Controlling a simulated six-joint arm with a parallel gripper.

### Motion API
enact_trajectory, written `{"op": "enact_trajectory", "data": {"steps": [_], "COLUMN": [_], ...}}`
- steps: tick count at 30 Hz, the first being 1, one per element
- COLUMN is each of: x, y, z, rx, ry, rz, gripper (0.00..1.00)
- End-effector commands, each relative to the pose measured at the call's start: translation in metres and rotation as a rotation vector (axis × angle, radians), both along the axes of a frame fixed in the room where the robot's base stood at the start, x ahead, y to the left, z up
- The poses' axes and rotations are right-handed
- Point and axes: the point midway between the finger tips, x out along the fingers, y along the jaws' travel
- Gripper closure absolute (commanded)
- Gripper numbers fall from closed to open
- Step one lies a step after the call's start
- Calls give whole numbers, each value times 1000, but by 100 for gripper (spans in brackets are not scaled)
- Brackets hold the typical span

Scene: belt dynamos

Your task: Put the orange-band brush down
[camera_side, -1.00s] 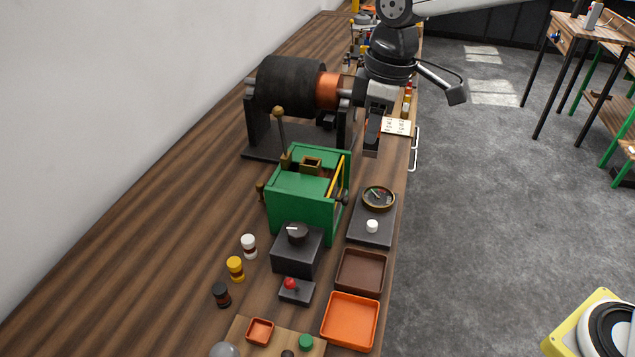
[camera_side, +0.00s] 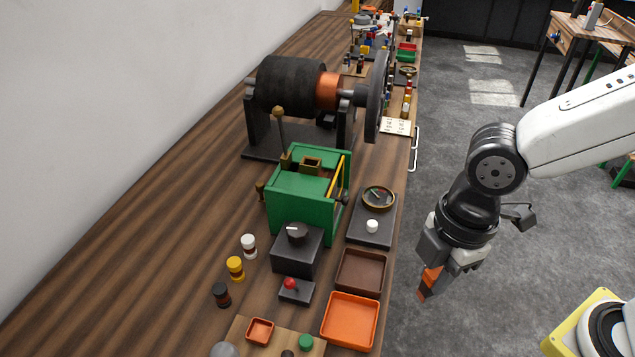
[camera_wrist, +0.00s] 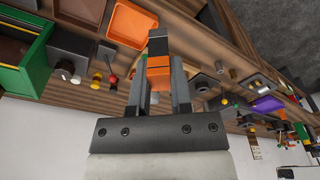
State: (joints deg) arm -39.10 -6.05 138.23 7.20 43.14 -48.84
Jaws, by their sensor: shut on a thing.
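My gripper (camera_side: 432,277) is shut on the orange-band brush (camera_side: 425,290), a small dark block with an orange band. The gripper holds it in the air, to the right of the bench's front edge in the side view. In the wrist view the brush (camera_wrist: 158,62) stands out between the two fingers, its dark end pointing up in the picture toward the orange tray (camera_wrist: 130,24). The orange tray (camera_side: 350,321) and the brown tray (camera_side: 361,271) lie on the bench to the left of my gripper, and both look empty.
A green box (camera_side: 303,205) with a lever, a gauge (camera_side: 378,198) on a dark base and a dark knob box (camera_side: 297,251) stand on the bench. A large drum machine (camera_side: 290,88) stands behind them. A small orange dish (camera_side: 260,331) lies left of the orange tray.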

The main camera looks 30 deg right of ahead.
Motion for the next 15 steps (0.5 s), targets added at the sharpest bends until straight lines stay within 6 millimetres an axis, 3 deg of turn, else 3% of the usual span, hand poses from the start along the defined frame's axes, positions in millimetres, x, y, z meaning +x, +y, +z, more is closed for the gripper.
{"op": "enact_trajectory", "data": {"steps": [6,15], "x": [-32,-41], "y": [-8,-11], "z": [-16,-21], "rx": [-1,0], "ry": [-1,-4], "rz": [96,125], "gripper": [100,100]}}
